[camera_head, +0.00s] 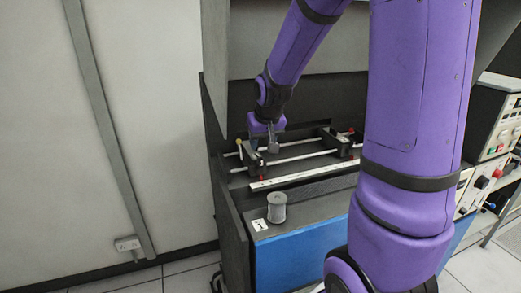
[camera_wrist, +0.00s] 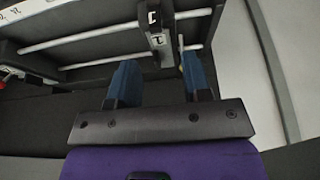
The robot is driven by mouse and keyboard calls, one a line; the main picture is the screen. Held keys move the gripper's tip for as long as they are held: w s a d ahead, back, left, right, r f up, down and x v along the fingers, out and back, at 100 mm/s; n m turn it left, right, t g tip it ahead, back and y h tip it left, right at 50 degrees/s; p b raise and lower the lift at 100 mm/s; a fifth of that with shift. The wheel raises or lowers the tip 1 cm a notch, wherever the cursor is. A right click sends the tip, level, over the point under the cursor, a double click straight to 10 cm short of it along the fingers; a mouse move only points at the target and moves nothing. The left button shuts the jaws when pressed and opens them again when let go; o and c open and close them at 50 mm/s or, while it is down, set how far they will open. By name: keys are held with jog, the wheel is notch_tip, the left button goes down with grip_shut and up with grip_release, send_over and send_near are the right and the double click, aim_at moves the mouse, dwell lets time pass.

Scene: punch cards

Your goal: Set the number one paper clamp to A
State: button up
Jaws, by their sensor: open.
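The paper clamp (camera_wrist: 157,28) is a narrow black block across two pale rails in the wrist view. It carries two small white labels with dark marks, which I cannot read surely. My gripper (camera_wrist: 157,68) is open, with one blue finger on each side of the clamp's near end. I cannot tell whether either finger touches it. In the head view my gripper (camera_head: 263,146) points down at the left end of the rail frame, over the left black block (camera_head: 250,156). A second black block (camera_head: 340,142) sits farther right on the rails.
A white marked scale strip (camera_head: 300,176) runs along the frame's front. Instruments (camera_head: 492,120) stand at the right. A pale wall (camera_head: 150,100) is at the left.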

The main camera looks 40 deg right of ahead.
jog(key=shift+v, duration=1)
jog(key=s+a+r+n, duration=0.1)
jog(key=s+a+r, duration=0.3)
jog(key=s, duration=0.3)
jog(key=s+a+r+n, duration=0.1)
jog(key=s+a+r, duration=0.3)
jog(key=s, duration=0.4)
jog(key=s+a+r+n+y, duration=0.1)
jog(key=s+a+r, duration=0.2)
jog(key=s, duration=0.5)
jog(key=shift+a+r+t, duration=0.4)
jog(key=shift+r, duration=0.4)
